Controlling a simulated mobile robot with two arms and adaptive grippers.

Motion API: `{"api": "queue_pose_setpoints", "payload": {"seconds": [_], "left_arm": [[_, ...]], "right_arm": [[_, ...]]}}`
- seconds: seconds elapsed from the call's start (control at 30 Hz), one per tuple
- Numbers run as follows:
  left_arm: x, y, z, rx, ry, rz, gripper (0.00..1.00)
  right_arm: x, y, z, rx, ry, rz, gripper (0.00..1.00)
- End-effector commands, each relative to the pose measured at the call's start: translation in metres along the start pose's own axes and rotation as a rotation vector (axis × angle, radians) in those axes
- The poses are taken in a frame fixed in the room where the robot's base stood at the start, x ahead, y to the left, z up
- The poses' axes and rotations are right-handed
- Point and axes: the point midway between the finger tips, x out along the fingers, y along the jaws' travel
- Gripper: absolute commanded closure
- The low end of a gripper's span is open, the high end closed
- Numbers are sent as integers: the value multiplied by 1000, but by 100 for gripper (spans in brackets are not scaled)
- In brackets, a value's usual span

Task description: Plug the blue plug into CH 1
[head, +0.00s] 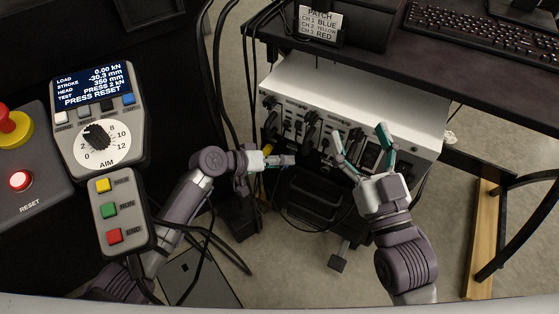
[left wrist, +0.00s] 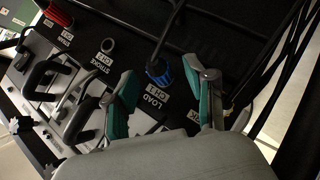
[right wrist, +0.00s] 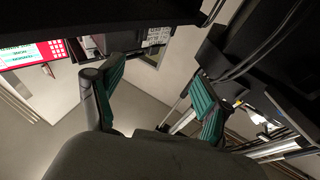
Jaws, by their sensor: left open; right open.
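The blue plug (left wrist: 158,70) shows in the left wrist view at the panel position labelled LOAD CH 1 (left wrist: 156,96), with its black cable running up from it. It appears to sit in the CH 1 socket; I cannot tell how deeply. My left gripper (left wrist: 166,78) is open, its green-padded fingers on either side of the plug; I see no clear contact. In the head view my left gripper (head: 290,160) is at the left part of the white-topped unit's front (head: 350,90). My right gripper (head: 358,145) is open and empty before that front; it also shows in the right wrist view (right wrist: 158,75).
A red plug (left wrist: 60,13) sits near another label, and the STROKE CH 2 ring (left wrist: 107,45) looks empty. Something yellow (head: 268,149) is beside my left gripper. A patch card (head: 318,22) stands on the shelf. Loose cables hang left. A control box (head: 97,120) fills the left foreground.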

Motion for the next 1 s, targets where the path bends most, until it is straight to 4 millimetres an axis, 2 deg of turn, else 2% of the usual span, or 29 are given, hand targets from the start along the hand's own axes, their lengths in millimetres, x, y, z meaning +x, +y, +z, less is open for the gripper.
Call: {"api": "queue_pose_setpoints", "payload": {"seconds": [0.03,0.1,0.6,1.0], "left_arm": [[0,0,0,0,-1,0,33],[0,0,0,0,-1,0,23],[-2,0,0,-1,-1,-1,23],[-13,0,0,0,-1,-1,23]], "right_arm": [[0,0,0,0,-1,0,23],[-1,0,1,1,-2,1,23],[-1,0,2,1,-18,2,23],[-6,5,30,-5,-193,11,23]]}}
